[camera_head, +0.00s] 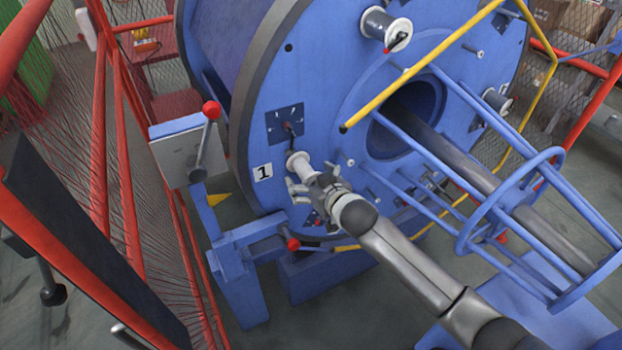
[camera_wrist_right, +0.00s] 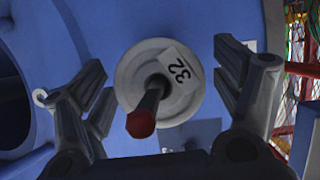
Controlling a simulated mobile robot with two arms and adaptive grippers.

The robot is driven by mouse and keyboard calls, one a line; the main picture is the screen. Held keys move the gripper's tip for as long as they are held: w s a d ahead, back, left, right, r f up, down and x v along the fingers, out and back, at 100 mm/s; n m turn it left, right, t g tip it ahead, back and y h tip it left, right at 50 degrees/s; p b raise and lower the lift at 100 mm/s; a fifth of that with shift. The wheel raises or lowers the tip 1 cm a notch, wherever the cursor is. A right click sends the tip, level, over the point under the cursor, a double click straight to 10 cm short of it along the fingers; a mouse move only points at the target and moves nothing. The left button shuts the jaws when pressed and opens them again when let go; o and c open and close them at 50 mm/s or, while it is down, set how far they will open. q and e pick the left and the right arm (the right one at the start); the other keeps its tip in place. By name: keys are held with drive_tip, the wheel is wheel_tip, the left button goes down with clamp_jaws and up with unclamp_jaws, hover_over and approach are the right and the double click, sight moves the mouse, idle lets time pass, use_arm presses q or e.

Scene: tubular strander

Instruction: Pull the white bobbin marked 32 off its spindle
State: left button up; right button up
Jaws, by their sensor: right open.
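The white bobbin marked 32 (camera_wrist_right: 188,92) faces the camera in the right wrist view, with a dark spindle (camera_wrist_right: 154,97) ending in a red tip through its middle. It sits on the blue disc, and it shows in the head view (camera_head: 297,160) just beyond my right gripper. My right gripper (camera_wrist_right: 165,105) is open, with one finger pair on the left of the bobbin and one on the right. The fingers appear apart from the bobbin. In the head view the right gripper (camera_head: 310,180) partly covers the bobbin. My left gripper is not in view.
Another bobbin (camera_head: 386,30) sits higher on the blue disc (camera_head: 310,90). A blue tubular cage (camera_head: 510,205) around a grey shaft stands to the right of my arm. A lever with a red knob (camera_head: 211,110) and red mesh fencing (camera_head: 120,150) are on the left.

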drive_tip(key=c, duration=1.6)
drive_tip(key=shift+c, duration=0.2)
